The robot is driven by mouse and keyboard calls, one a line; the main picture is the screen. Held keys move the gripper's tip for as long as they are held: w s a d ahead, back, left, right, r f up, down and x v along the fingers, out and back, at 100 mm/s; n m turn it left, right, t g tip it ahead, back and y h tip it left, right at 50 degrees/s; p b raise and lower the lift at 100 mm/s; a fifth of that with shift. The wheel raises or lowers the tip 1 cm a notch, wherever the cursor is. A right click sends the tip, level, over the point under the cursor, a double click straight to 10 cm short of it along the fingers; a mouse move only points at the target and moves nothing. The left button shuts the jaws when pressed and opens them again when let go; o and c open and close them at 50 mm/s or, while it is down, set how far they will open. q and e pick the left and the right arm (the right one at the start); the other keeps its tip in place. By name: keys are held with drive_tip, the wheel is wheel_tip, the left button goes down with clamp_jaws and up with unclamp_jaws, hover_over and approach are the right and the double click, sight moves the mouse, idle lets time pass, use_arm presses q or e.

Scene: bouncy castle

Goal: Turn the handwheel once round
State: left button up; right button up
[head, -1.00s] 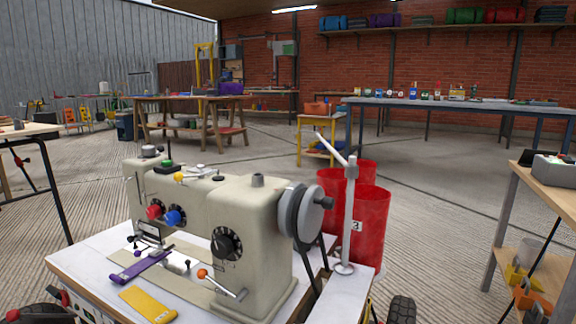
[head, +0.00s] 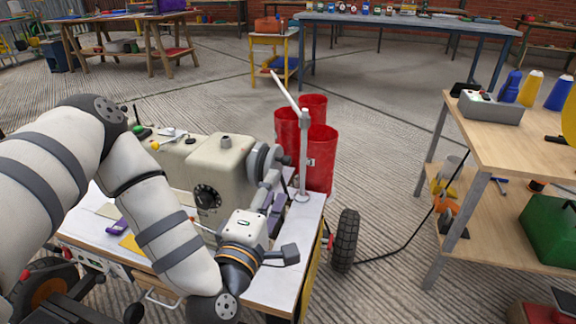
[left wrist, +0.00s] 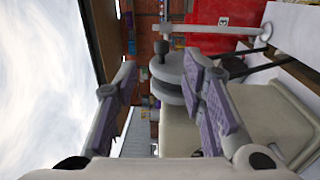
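A beige sewing machine (head: 222,165) stands on a white-topped table (head: 306,214). Its grey handwheel (head: 262,158) is on the machine's right end and is partly hidden by my gripper in the head view. My left gripper (head: 272,190) is just in front of the wheel. In the left wrist view the gripper (left wrist: 160,70) is open, its two purple-padded fingers apart. The handwheel (left wrist: 168,75) with its dark knob (left wrist: 160,47) shows in the gap between the fingertips; I cannot tell whether they touch. My right gripper is out of view.
A pale upright post (head: 304,150) with a slanted arm stands on the table right beside the wheel. Red bins (head: 320,160) stand behind it. A wooden workbench (head: 520,150) with bottles is at the right. Floor between is mostly clear, with a black cable.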

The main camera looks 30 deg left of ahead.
sight(287, 159)
use_arm(q)
drive_tip(key=b+x, duration=0.1)
drive_tip(key=x, duration=0.9)
drive_tip(key=shift+w+f, duration=0.15)
drive_tip(key=shift+w, duration=0.15)
clamp_jaws()
drive_tip(key=shift+p, duration=0.4)
drive_tip(key=shift+w+a+g+h+p, duration=0.1)
drive_tip(key=shift+w+g+h+p, duration=0.15)
drive_tip(key=shift+g+p, duration=1.05)
drive_tip(key=shift+w+a+g+h+p, duration=0.1)
drive_tip(key=shift+w+g+h+p, duration=0.4)
drive_tip(key=shift+p, duration=1.4)
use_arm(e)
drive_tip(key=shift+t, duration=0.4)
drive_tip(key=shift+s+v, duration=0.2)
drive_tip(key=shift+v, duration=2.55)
